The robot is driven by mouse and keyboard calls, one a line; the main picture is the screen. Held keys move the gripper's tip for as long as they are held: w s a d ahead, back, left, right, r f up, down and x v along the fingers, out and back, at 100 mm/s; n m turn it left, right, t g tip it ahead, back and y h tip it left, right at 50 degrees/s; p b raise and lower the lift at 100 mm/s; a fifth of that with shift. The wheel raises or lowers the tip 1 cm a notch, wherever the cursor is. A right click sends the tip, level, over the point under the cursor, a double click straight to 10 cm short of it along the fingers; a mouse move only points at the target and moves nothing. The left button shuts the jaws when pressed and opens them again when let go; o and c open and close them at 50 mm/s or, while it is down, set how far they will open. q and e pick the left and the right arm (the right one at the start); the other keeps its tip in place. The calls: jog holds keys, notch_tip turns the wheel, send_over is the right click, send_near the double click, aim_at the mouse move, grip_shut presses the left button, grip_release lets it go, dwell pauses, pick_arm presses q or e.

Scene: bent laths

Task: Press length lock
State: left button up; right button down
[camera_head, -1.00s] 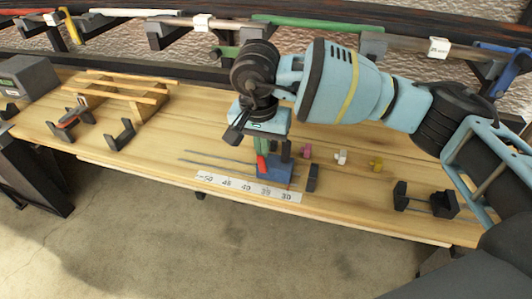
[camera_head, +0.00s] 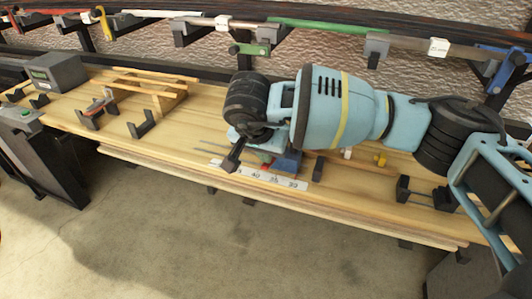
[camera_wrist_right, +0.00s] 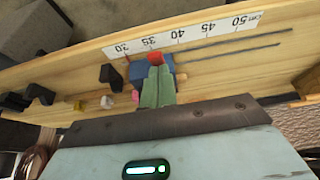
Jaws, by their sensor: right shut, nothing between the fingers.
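A blue block (camera_head: 288,162) sits by the 30–35 end of a white ruler strip (camera_head: 297,184) on the wooden bench. It also shows in the right wrist view (camera_wrist_right: 168,68), with a red part (camera_wrist_right: 155,58) on it, likely the length lock. Two thin dark rods (camera_wrist_right: 235,38) run from the block along the ruler. In the head view my right wrist hides the fingers and most of the block. My left gripper is not in view.
A black upright piece (camera_head: 318,168) stands right of the block. Black brackets (camera_head: 141,124), a wooden rack (camera_head: 150,84) and a grey box (camera_head: 57,72) are at left. A rail of coloured rods runs along the back.

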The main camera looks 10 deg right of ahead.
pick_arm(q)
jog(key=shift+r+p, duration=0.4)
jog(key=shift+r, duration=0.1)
pick_arm(e)
jog(key=shift+s+a+r, duration=0.3)
jog(key=shift+s+a, duration=0.1)
jog(key=shift+s, duration=0.3)
